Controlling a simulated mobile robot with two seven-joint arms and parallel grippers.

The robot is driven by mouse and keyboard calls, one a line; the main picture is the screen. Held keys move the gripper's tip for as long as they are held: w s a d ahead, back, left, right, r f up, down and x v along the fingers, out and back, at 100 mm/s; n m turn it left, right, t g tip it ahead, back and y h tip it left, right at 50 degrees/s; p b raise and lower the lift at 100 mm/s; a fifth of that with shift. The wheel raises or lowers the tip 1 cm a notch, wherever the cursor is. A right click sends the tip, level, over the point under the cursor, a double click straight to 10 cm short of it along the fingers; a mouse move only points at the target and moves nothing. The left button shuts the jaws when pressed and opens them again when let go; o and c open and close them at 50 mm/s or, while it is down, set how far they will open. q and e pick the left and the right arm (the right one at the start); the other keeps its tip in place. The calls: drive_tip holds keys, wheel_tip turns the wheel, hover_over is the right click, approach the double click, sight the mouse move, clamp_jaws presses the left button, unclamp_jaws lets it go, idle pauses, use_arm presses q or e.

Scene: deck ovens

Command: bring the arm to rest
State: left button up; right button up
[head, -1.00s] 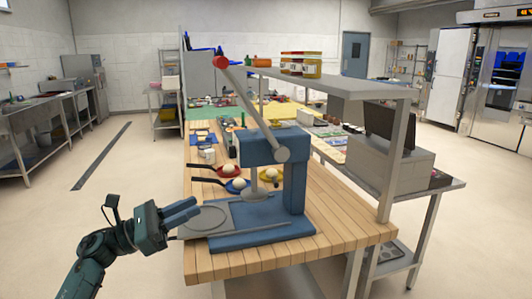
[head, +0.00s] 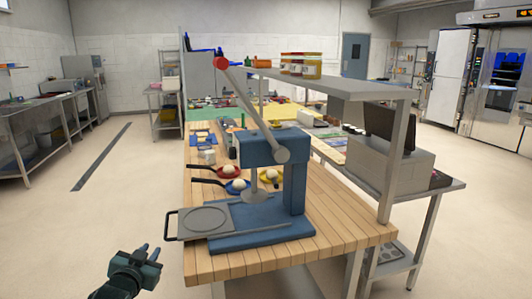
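My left gripper (head: 149,254) is low at the left of the head view, over the floor and apart from the table. The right gripper is not in the picture. A blue press (head: 269,150) with a raised lever and red knob stands on the near end of the wooden table (head: 330,232). Its flat grey plate (head: 204,218) with a handle at the left sticks out past the table's left edge, up and to the right of my gripper.
Behind the press lie dark-handled pans, one red (head: 222,168) and one blue (head: 232,190), with pale dough balls. A grey shelf (head: 330,84) on posts runs above the table's right side. The floor (head: 110,215) to the left is clear.

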use_arm(q)
drive_tip(key=s+d+f+g+h, duration=0.2)
drive_tip(key=s+d+f, duration=0.6)
drive_tip(key=s+f, duration=0.4)
drive_tip(key=s+d+f+g, duration=0.1)
drive_tip(key=s+d, duration=0.3)
drive_tip(key=s, duration=0.6)
drive_tip(key=s+d+f+g+h, duration=0.1)
drive_tip(key=s+d+f+g, duration=0.1)
drive_tip(key=s, duration=0.9)
drive_tip(key=shift+s+d+f+h, duration=0.3)
drive_tip(key=shift+d+f, duration=0.35)
drive_tip(key=shift+d, duration=0.3)
